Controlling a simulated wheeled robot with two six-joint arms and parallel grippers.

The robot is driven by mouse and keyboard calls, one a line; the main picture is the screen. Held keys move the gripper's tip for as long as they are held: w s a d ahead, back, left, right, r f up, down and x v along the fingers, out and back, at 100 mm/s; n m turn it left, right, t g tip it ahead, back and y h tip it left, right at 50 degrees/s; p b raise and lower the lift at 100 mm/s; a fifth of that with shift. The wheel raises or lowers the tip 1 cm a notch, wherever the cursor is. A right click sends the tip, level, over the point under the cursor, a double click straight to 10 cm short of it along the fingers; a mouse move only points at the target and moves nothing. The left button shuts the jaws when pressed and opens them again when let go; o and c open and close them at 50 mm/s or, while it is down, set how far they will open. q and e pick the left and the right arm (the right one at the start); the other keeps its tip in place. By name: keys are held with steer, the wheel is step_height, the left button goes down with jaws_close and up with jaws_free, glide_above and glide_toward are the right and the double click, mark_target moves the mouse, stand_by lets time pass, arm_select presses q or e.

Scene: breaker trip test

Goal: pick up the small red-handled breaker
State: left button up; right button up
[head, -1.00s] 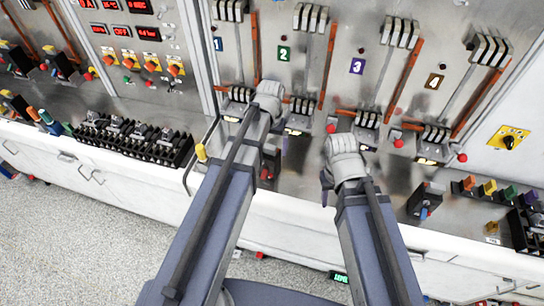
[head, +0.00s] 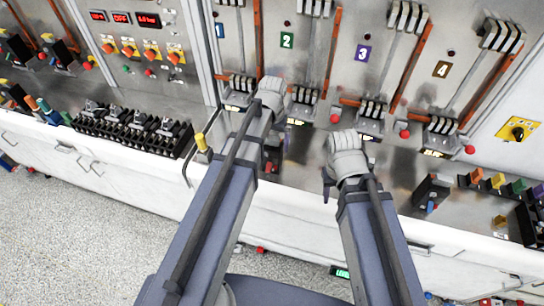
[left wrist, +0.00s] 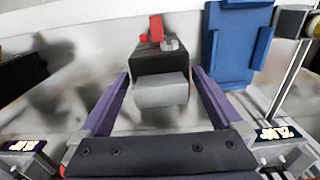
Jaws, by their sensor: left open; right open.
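The small breaker (left wrist: 160,66) shows in the left wrist view as a black block with a grey front part and a red handle (left wrist: 156,28) at its far end. It lies on the metal bench between the two purple fingers of my left gripper (left wrist: 162,88), with a gap on each side. The gripper is open and empty. In the head view my left gripper (head: 274,155) is over the bench below panel 2, and my arm mostly hides the breaker. My right gripper (head: 328,182) is open and empty near the bench's front edge.
A blue tray-like piece (left wrist: 240,45) lies right of the breaker. A bench rail with a yellow grip (head: 202,142) stands left of my left arm. A black terminal rack (head: 132,127) is further left. A dark block (head: 432,190) sits right of my right gripper.

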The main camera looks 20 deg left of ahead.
arm_select(q)
step_height(320, 180, down, 4)
steer(key=b, duration=0.3)
steer(key=shift+a, duration=0.15)
steer(key=shift+f+b, duration=0.25)
steer(key=shift+b, duration=0.1)
steer(key=shift+r, duration=0.1)
jaws_close()
